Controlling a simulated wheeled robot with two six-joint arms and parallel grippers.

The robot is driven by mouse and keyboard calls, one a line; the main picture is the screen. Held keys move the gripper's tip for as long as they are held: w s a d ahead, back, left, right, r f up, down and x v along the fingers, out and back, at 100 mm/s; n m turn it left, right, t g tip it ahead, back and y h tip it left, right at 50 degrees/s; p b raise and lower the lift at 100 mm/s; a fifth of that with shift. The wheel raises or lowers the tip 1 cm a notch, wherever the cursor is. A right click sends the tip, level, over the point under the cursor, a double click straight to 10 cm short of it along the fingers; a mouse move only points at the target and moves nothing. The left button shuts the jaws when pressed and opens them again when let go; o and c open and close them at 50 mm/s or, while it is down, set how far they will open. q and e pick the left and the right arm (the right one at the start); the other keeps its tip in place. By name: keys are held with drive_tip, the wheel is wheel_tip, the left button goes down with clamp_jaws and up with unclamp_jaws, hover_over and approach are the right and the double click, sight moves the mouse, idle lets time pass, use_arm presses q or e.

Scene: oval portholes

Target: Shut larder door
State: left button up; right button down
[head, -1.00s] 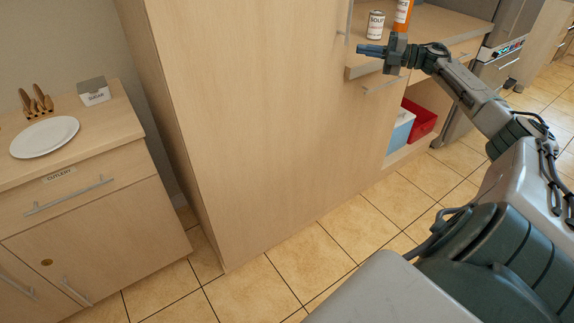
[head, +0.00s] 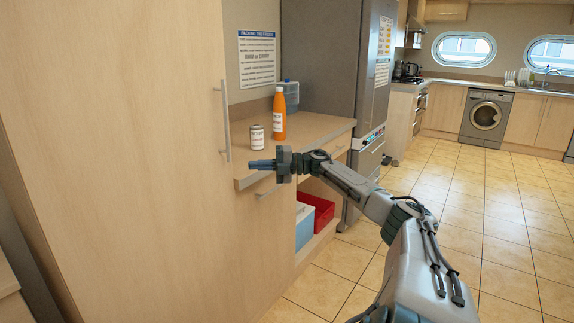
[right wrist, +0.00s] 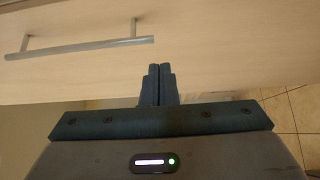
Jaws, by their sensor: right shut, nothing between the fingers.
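The larder door (head: 130,140) is the tall pale wood panel filling the left of the head view, with a vertical metal bar handle (head: 225,120) near its right edge. The panel looks upright and close to the cabinet line, but I cannot tell whether it is fully shut. My right gripper (head: 252,164) is shut and empty, just right of the handle's lower end and pointing left towards the door. In the right wrist view, the shut fingers (right wrist: 154,72) point at the wood face, with the handle (right wrist: 80,46) to their left. Contact is unclear. My left gripper is out of view.
Below are a red bin (head: 318,210) and a blue box (head: 304,226). A grey fridge (head: 325,60) stands behind. Tiled floor (head: 470,220) is open at right.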

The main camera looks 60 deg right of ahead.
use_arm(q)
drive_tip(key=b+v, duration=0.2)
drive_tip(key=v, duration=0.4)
use_arm(e)
drive_tip(key=s+d, duration=0.3)
drive_tip(key=d, duration=0.6)
drive_tip(key=shift+d, duration=0.2)
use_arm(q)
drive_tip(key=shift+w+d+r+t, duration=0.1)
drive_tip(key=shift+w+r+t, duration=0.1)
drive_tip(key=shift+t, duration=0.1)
use_arm(e)
drive_tip(key=shift+s, duration=0.1)
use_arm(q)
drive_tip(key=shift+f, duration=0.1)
